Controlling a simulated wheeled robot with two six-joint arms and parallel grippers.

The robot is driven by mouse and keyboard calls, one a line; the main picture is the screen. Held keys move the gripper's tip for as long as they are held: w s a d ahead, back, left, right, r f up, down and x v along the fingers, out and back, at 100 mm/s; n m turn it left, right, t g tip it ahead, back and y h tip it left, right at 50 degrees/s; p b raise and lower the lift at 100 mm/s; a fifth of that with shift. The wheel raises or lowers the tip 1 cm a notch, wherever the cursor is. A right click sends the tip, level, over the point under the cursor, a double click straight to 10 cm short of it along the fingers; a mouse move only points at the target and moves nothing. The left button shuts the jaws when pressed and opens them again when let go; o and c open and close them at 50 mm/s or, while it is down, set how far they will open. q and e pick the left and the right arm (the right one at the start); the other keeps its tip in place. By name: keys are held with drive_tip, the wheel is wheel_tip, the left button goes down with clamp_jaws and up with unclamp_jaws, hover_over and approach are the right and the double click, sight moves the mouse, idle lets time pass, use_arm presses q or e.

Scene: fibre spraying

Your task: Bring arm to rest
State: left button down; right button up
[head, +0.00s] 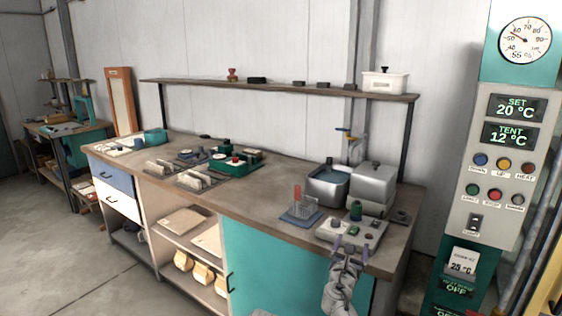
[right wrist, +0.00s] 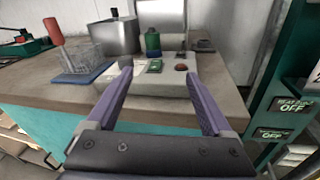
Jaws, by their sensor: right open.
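My right gripper (head: 350,243) is at the front edge of the workbench (head: 255,190), near the bench's right end. Its two purple fingers stand apart in the right wrist view (right wrist: 159,74), with nothing between them. My left gripper is not in view.
A blue tray (head: 301,215) with a red-handled tool, an open metal basin (head: 328,186) and a lidded metal box (head: 374,182) stand close by. A control panel (head: 493,150) is at the right. Open floor (head: 60,240) lies at the left.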

drive_tip(key=s+a+f+m+g, duration=0.3)
drive_tip(key=s+f+m+g, duration=0.5)
drive_tip(key=s+f+m, duration=0.6)
drive_tip(key=s+a+f+m+g+y, duration=0.3)
drive_tip(key=s+a+m+g, duration=0.1)
drive_tip(key=s+a+m, duration=0.25)
drive_tip(key=s+a+f+m+g+y, duration=0.35)
drive_tip(key=s+a+m+g, duration=0.2)
drive_tip(key=s, duration=0.25)
wheel_tip(320, 180, up, 14)
drive_tip(key=h+p, duration=0.1)
drive_tip(key=p, duration=1.3)
drive_tip(key=shift+w+f+t, duration=0.15)
drive_tip(key=shift+t, duration=0.3)
